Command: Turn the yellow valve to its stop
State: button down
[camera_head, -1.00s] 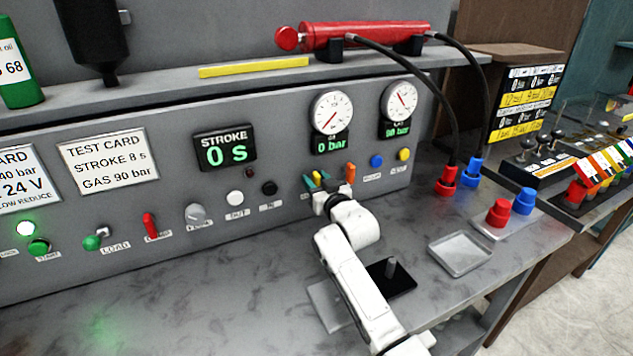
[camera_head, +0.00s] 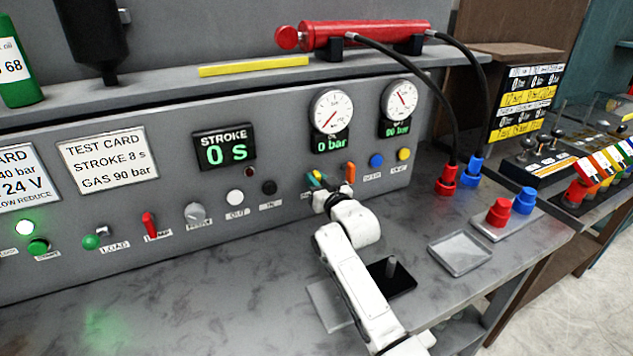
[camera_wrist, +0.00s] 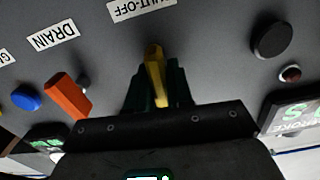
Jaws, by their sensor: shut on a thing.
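The yellow valve (camera_wrist: 155,72) is a lever handle on the grey panel, beside the SHUT-OFF label (camera_wrist: 141,8), in the wrist view. My gripper (camera_wrist: 157,85) is shut on it, with one dark green finger on each side of the lever. In that view the lever stands nearly upright, leaning slightly. In the head view my gripper (camera_head: 317,181) is at the panel below the gauges, and only a little yellow shows between the fingers. The valve's base and label are mostly hidden there.
An orange lever (camera_wrist: 68,97) by the DRAIN label and a blue button (camera_wrist: 26,97) sit to one side of my gripper. A black knob (camera_wrist: 272,40) is on the other side. A grey tray (camera_head: 460,254) and a black block with a peg (camera_head: 391,277) are on the bench.

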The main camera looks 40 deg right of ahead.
jog(key=m, duration=0.4)
jog(key=shift+b, duration=0.35)
jog(key=m, duration=0.4)
jog(key=shift+d+m, duration=0.15)
jog(key=shift+m, duration=0.15)
jog(key=m+p, duration=0.2)
jog(key=m, duration=0.2)
jog(key=shift+f, duration=0.15)
jog(key=shift+s+d+f+m+p, duration=0.1)
jog(key=shift+m+p, duration=0.3)
jog(key=shift+m, duration=0.65)
jog(key=shift+f+m+p, duration=0.1)
jog(key=shift+m+p, duration=0.25)
jog(key=shift+m, duration=0.7)
jog(key=c, duration=1.1)
grip_release()
jog(key=v, duration=1)
jog(key=shift+s, duration=0.4)
